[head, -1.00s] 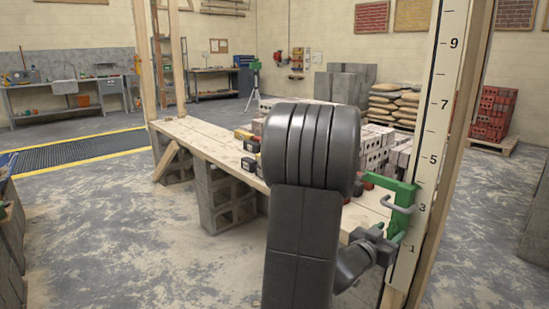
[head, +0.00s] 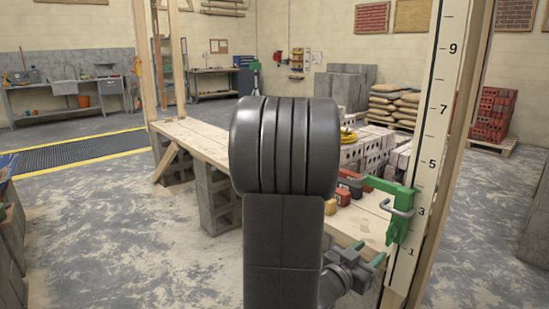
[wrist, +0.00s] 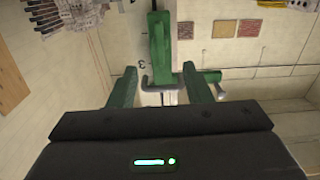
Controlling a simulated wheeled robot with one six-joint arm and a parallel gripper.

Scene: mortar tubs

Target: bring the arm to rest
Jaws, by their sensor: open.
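My gripper (head: 372,252) is open and empty, with green fingers. It is beside a marked upright staff (head: 428,150), low and to its left. A green clamp with a grey handle (head: 400,207) sits on the staff near the mark 3, above my gripper and apart from it. In the wrist view, my gripper (wrist: 160,80) has its two fingers spread, and the green clamp (wrist: 160,50) shows beyond and between them. My dark arm fills the middle of the head view and hides part of the plank bench.
A timber post stands along the staff. Bags (head: 394,103) and a red brick stack (head: 492,118) are at the back right. The floor at left is open.

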